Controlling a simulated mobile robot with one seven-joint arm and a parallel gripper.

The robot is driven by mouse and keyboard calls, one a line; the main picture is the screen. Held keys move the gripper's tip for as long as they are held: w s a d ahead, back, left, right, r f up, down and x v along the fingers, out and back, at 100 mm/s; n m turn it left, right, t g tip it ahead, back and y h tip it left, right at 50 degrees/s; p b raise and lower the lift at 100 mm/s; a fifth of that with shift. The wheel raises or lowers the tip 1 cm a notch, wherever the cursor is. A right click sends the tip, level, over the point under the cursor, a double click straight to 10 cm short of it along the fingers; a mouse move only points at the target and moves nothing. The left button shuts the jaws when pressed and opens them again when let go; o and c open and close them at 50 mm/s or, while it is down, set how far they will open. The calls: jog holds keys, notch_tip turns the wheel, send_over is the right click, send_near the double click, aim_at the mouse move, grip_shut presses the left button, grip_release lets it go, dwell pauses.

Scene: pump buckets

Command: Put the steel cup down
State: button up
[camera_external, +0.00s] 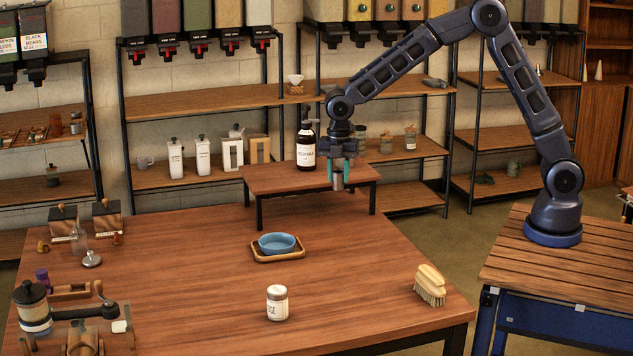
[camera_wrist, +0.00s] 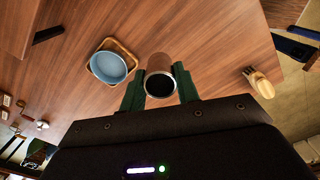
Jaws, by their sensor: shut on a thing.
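The steel cup (camera_external: 337,183) hangs below my gripper (camera_external: 340,172) in the external view, in front of the small raised shelf on the table. In the wrist view the cup (camera_wrist: 161,82) sits between the two green fingers of my gripper (camera_wrist: 160,92), with its dark open mouth toward the camera. The fingers are shut on it. The cup appears held above the large wooden table (camera_external: 350,250), apart from its top. The exact height is hard to tell.
A blue bowl (camera_external: 277,243) sits on a small wooden tray (camera_external: 262,256). A brown bottle (camera_external: 306,150) stands on the raised shelf (camera_external: 270,179). A white jar (camera_external: 277,303) and a brush (camera_external: 430,286) stand toward the front. Bare table lies between the bowl and the brush.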

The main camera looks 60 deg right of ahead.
jog(key=w+d+m, duration=0.3)
jog(key=w+d, duration=0.3)
jog(key=d, duration=0.4)
notch_tip(320, 180, down, 20)
jog(key=shift+s+d, duration=0.1)
jog(key=shift+d, duration=0.05)
jog(key=shift+f, duration=0.1)
jog(key=o, duration=1)
jog(key=shift+c, duration=0.2)
notch_tip(320, 180, up, 12)
jog(key=shift+r, duration=0.2)
